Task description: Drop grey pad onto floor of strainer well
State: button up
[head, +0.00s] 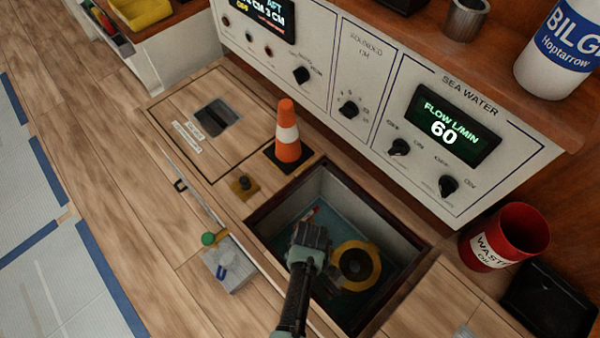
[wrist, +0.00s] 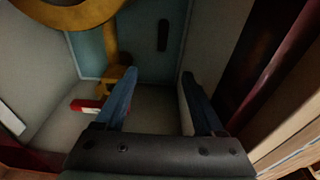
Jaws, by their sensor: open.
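The strainer well (head: 400,255) is an open square pit in the wooden floor, with pale walls and a teal floor. My gripper (wrist: 159,80) is open inside the well, with nothing between its two blue fingers in the wrist view. In the head view my gripper (head: 310,240) points down into the well and its fingertips are hidden. A small dark oblong piece (wrist: 163,35) shows on the teal-grey surface beyond the fingers. I cannot tell whether it is the grey pad; no other clear pad shows.
A yellow ring-shaped part (head: 345,250) and a red-and-white item (wrist: 88,105) are in the well. An orange cone (head: 287,135) and a brass knob (head: 243,185) stand beside it. A red waste bin (head: 510,235) stands right; a control panel (head: 375,85) rises behind.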

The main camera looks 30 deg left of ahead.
jog(key=shift+s+a, duration=0.15)
jog(key=shift+s, duration=0.25)
notch_tip(320, 180, up, 13)
jog(key=d+p, duration=0.1)
jog(key=p, duration=0.5)
jog(key=shift+d, duration=0.35)
jog(key=shift+f, duration=0.1)
